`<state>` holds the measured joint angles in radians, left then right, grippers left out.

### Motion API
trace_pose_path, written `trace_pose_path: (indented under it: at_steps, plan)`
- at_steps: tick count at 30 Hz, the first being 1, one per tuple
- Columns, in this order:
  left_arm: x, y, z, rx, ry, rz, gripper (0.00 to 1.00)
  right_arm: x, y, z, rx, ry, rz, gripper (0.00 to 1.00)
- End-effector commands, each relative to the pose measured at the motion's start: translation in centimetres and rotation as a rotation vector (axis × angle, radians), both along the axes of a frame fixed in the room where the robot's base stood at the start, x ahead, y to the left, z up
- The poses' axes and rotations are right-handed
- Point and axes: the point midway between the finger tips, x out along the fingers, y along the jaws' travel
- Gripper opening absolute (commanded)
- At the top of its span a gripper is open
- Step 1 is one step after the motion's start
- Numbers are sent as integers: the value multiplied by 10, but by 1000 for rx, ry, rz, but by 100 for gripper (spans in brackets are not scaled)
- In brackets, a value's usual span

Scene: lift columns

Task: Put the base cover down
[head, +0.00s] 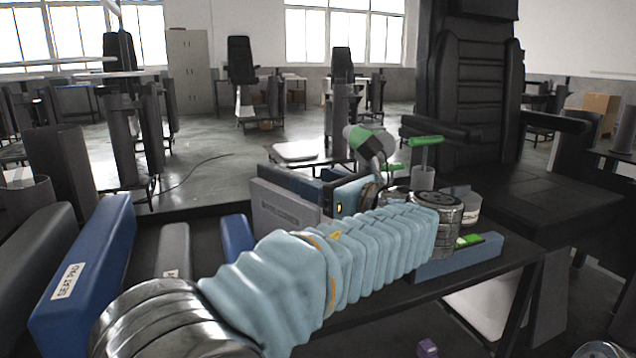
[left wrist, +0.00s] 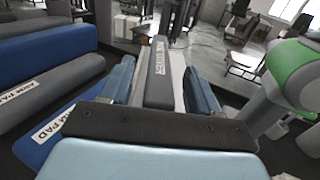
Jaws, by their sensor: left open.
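In the left wrist view the grey labelled piece (left wrist: 158,72) lies between my two blue fingers. My left gripper (head: 325,184) is open around it, with a finger on either side; the left wrist view shows both fingers (left wrist: 160,88). Whether either finger touches it I cannot tell. My sleeved left arm hides part of the table. My right gripper is not in view.
Blue and grey pads lie at the left, including a blue labelled pad (head: 84,270). A green-and-grey device (head: 362,140) stands close behind the gripper. A black chair (head: 470,110) stands behind right.

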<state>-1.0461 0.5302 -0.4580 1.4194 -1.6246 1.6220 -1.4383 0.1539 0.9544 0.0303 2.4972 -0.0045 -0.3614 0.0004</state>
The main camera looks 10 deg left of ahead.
Motion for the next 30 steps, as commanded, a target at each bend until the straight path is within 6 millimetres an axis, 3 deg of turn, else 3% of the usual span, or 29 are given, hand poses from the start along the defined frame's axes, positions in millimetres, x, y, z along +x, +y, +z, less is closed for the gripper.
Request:
trace_pose_path:
  at_steps: [15,21,30]
  plan:
    - [-56,-87,0,1,0,-3,62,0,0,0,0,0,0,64]
    - [-64,-98,-1,1,0,-2,62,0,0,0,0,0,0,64]
    - [-64,-98,-1,1,1,-2,62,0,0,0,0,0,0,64]
